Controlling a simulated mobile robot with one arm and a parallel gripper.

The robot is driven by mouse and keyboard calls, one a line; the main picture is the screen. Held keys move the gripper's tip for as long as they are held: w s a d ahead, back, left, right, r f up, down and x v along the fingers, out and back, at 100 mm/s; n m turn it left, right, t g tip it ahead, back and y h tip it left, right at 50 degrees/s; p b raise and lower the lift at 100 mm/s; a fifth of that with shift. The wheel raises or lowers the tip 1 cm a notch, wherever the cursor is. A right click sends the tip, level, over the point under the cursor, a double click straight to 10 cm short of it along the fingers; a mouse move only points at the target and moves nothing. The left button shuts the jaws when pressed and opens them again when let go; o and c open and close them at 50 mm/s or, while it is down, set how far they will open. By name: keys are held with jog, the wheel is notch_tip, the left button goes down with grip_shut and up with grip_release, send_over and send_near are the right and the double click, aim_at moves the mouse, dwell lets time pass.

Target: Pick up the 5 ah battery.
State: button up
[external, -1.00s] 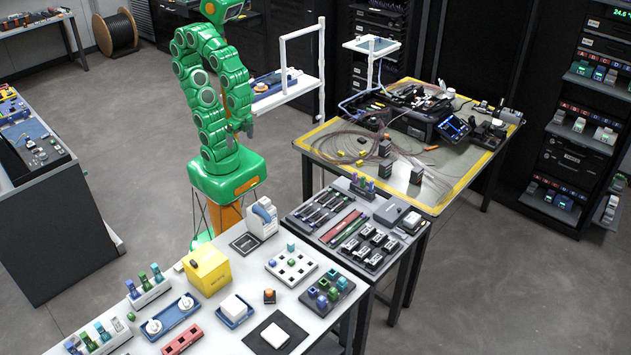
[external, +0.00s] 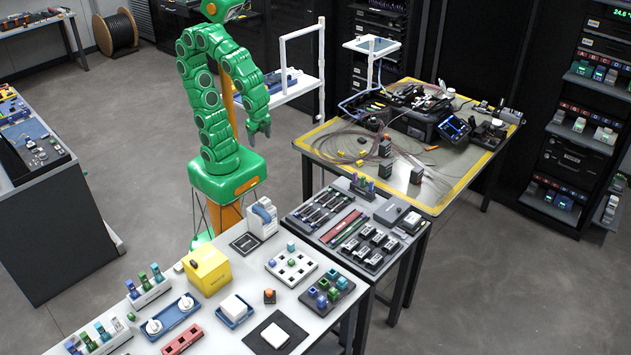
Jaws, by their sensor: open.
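My gripper (external: 260,134) hangs at the end of my green arm, pointing down, in free air between my body and the tables. It is open and holds nothing that I can see. No label reading 5 Ah can be made out at this size. Several black and white blocks (external: 371,246) that could be batteries sit in the dark tray on the middle table, to the right of and below my gripper in the picture. Small dark upright blocks (external: 385,148) stand on the yellow-edged table; I cannot tell whether any is the 5 Ah battery.
The yellow-edged table (external: 452,197) bears a splicing machine (external: 412,122) and loose fibres. The near white table (external: 225,330) is crowded with a yellow box (external: 207,268), trays and small parts. A white stand (external: 322,75) rises behind my gripper. Open floor lies left of my body.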

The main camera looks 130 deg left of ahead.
aim_at(416, 170)
jog(key=w+a+f+m+y, duration=0.3)
jog(key=w+a+m+y, duration=0.1)
jog(key=w+a, duration=1.1)
jog(key=w+a+f+m+y, duration=0.2)
jog(key=w+a+m+y, duration=0.2)
jog(key=w+a, duration=1.2)
jog(key=shift+w+a+f+m+t+y, duration=0.5)
jog(key=shift+w+a+f+m, duration=1)
jog(key=shift+w+a+f, duration=1.3)
jog(key=shift+w+a+f+m+t+y, duration=0.15)
jog(key=shift+w+a+f+m+y, duration=0.6)
jog(key=shift+w+a+f+m, duration=1.95)
jog(key=shift+w+a+f+m+t+y, duration=0.5)
jog(key=shift+w+a+f, duration=1.35)
jog(key=shift+a+f, duration=2.15)
jog(key=a, duration=0.4)
jog(key=shift+s+a+f, duration=0.3)
jog(key=shift+a+f, duration=0.05)
jog(key=shift+f, duration=0.05)
jog(key=shift+a+f, duration=0.2)
jog(key=shift+a, duration=0.35)
jog(key=shift+c, duration=0.4)
